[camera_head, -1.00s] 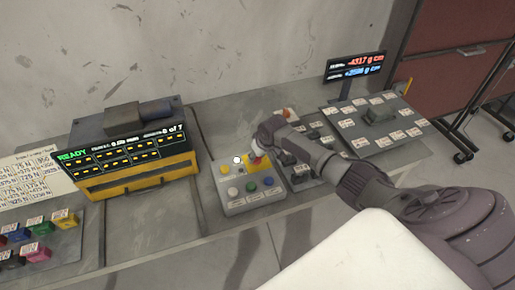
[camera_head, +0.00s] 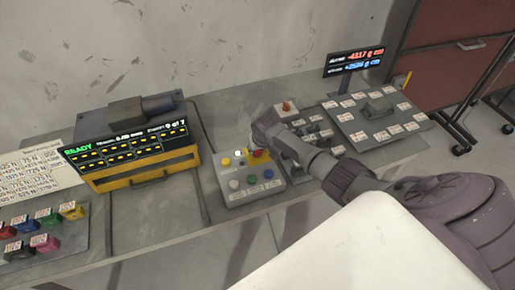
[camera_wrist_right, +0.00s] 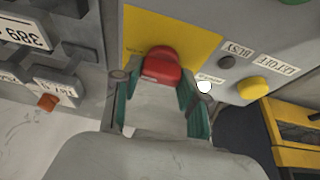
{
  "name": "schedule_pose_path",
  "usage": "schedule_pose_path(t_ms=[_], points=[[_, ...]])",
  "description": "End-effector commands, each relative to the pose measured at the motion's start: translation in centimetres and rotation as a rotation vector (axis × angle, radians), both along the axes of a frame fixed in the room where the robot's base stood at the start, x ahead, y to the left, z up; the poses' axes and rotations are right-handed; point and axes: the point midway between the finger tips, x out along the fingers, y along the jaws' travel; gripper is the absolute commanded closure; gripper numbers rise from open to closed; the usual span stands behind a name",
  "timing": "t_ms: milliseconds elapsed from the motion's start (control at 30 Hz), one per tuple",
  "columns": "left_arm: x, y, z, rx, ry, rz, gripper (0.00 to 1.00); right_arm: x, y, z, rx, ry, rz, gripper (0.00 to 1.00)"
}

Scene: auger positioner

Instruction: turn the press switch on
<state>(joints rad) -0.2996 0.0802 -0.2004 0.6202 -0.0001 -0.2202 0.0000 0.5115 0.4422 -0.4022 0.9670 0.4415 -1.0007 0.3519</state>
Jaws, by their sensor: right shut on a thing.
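A grey control box (camera_head: 232,197) stands on the bench in the head view. A red knob (camera_head: 258,154) sits on its yellow plate; I cannot read a label that marks it as the press switch. My right gripper (camera_head: 256,142) reaches down over this knob and partly hides it. In the right wrist view the red knob (camera_wrist_right: 161,65) lies between the fingertips of my right gripper (camera_wrist_right: 156,88), which is shut on it. My left gripper is not in view.
Yellow, white, green and blue buttons share the box. A yellow machine with a READY display (camera_head: 125,150) stands to the left. A box with an orange-red switch (camera_head: 286,106) and a labelled panel with a display (camera_head: 353,62) are to the right. Coloured blocks (camera_head: 40,228) lie at lower left.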

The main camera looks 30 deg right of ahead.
Motion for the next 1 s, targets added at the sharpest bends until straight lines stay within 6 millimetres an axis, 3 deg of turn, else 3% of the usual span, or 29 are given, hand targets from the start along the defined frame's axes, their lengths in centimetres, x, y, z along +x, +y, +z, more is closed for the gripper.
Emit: schedule_pose_path(t_ms=[67,100,233,667,1000], points=[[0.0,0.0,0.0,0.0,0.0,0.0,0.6,0.2,0.0,0.2,0.001,-0.005,-0.002,0.92],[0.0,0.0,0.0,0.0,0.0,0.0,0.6,0.2,0.0,0.2,0.002,-0.006,-0.002,0.54],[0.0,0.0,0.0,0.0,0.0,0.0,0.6,0.1,0.0,0.2,0.001,-0.004,-0.001,0.32],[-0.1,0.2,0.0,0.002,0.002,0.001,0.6,-0.1,0.0,0.5,0.002,-0.001,0.001,0.32],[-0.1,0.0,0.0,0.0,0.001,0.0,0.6,-2.0,0.5,5.3,0.0,-0.005,0.002,0.32]])
